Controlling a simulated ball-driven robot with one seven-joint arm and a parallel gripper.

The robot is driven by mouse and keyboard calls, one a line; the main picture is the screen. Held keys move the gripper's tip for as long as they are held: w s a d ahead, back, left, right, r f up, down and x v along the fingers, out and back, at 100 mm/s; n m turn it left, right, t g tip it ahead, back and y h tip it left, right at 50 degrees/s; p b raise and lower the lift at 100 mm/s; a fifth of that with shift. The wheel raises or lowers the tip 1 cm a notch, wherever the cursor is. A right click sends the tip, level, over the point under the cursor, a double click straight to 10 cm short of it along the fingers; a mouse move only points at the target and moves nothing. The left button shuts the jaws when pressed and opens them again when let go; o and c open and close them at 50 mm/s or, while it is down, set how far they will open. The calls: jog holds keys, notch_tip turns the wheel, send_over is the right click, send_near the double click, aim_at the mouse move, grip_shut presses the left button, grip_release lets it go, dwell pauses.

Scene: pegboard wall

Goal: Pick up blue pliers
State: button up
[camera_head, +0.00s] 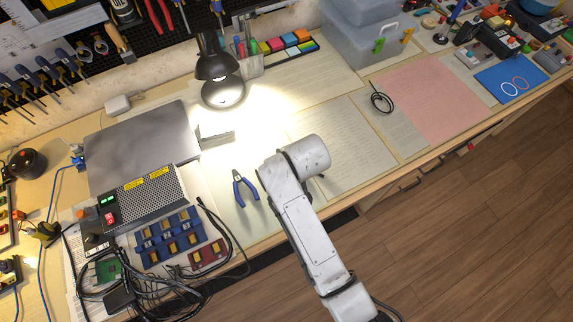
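The blue pliers (243,190) lie on the workbench (222,190), left of my white arm. Their dark jaws point up in the picture and their two blue handles spread apart towards the front edge. Nothing covers them. My arm reaches up from the lower right, and its upper end is a little right of the pliers, with a visible gap between. My gripper cannot be made out; it may be hidden behind the arm.
A perforated power supply (145,203), a blue tray (167,240) and tangled cables crowd the left. A lit desk lamp (222,92) stands behind. Blue-handled tools (45,75) hang on the pegboard. Papers (345,145) lie right of the arm.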

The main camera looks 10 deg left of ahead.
jog(key=c, duration=1.1)
